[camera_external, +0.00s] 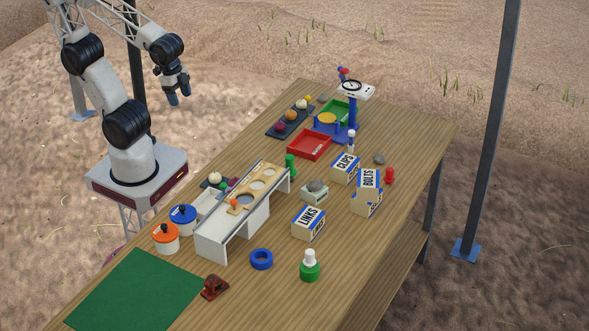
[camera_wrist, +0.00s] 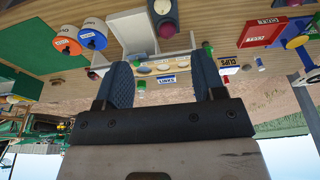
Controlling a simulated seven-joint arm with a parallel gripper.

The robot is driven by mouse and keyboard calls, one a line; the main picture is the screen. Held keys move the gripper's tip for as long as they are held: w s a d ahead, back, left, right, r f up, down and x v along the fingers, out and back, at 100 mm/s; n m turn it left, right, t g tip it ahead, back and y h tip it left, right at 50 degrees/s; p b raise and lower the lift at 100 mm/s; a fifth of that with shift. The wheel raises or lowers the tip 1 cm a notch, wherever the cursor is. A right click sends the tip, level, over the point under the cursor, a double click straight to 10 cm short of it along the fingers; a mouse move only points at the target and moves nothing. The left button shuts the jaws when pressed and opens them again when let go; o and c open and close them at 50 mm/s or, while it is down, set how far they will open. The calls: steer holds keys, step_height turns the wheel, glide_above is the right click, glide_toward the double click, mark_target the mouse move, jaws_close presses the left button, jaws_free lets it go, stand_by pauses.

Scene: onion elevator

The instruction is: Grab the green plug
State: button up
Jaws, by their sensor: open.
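A green upright peg-like piece (camera_external: 291,165), perhaps the green plug, stands at the far end of the white bench with round holes (camera_external: 222,240). A second green piece with a white top (camera_external: 310,268) stands at the table's front right. A small green ball-like piece (camera_external: 223,185) lies behind the bench. I cannot tell for sure which is the plug. My gripper (camera_external: 179,97) is open and empty, high beyond the table's left edge, well away from all of them. In the wrist view its two blue fingers (camera_wrist: 162,62) are spread, with green pieces small beyond them.
Blue-lidded (camera_external: 183,219) and orange-lidded (camera_external: 166,237) pots stand left of the bench. Boxes marked LINKS (camera_external: 308,223), CLIPS (camera_external: 345,168) and BOLTS (camera_external: 368,180) stand right. A green mat (camera_external: 135,295) lies bare in front.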

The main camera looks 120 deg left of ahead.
steer(key=w+d+f+n+h, duration=0.2)
steer(key=w+f+n+h, duration=0.35)
steer(key=w+n, duration=0.3)
steer(key=n+t, duration=1)
steer(key=n, duration=1.3)
glide_toward(290, 158)
steer(key=w+f, duration=0.1)
steer(key=f, duration=0.1)
steer(key=shift+w+f+m, duration=0.25)
steer(key=shift+w+f, duration=0.1)
steer(key=shift+f, duration=0.05)
steer(key=shift+w+d, duration=0.1)
steer(key=shift+x, duration=1.15)
